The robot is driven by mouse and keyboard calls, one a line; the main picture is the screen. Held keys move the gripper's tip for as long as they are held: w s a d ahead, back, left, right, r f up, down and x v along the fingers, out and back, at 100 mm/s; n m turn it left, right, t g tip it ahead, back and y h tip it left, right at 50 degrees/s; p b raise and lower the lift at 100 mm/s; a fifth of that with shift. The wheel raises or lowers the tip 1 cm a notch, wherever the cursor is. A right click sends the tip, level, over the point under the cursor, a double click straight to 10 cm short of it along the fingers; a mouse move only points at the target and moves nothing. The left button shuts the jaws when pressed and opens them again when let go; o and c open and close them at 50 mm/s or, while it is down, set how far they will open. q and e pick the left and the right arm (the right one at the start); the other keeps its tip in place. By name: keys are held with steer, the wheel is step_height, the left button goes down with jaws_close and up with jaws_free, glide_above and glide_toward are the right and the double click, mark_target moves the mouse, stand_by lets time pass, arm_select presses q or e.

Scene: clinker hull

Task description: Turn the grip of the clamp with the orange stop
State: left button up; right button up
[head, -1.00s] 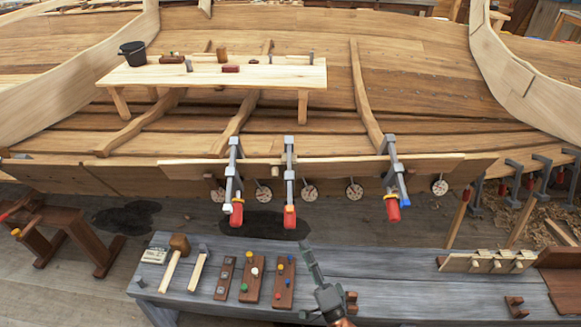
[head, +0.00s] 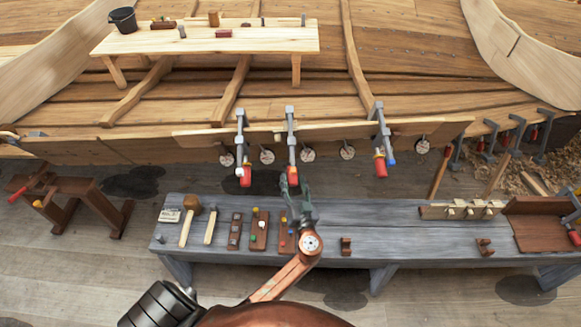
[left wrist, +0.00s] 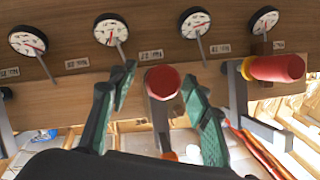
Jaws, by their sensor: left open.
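Three grey clamps with red grips hang on the plank at the hull's edge. The middle clamp (head: 291,135) has a red grip (head: 292,172); a small orange patch, perhaps its stop, shows low on it in the left wrist view (left wrist: 168,155). My left gripper (head: 294,187) is open just at the end of this grip. In the left wrist view, the round red grip end (left wrist: 162,82) lies between the two green fingers, with gaps to both sides. The left clamp (head: 241,140) has a white end piece, the right clamp (head: 380,130) a blue one. My right gripper is out of view.
Dial gauges (left wrist: 110,29) line the plank behind the clamps. A neighbouring red grip with a yellow collar (left wrist: 275,68) is close on the right in the left wrist view. A grey bench (head: 375,215) with mallets and small boards stands below my left arm.

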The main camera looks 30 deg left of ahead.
arm_select(q)
steer(key=x, duration=0.6)
steer(key=shift+w+a, duration=0.2)
steer(key=shift+a, duration=0.05)
steer(key=shift+f, duration=0.1)
steer(key=shift+c, duration=0.6)
jaws_close()
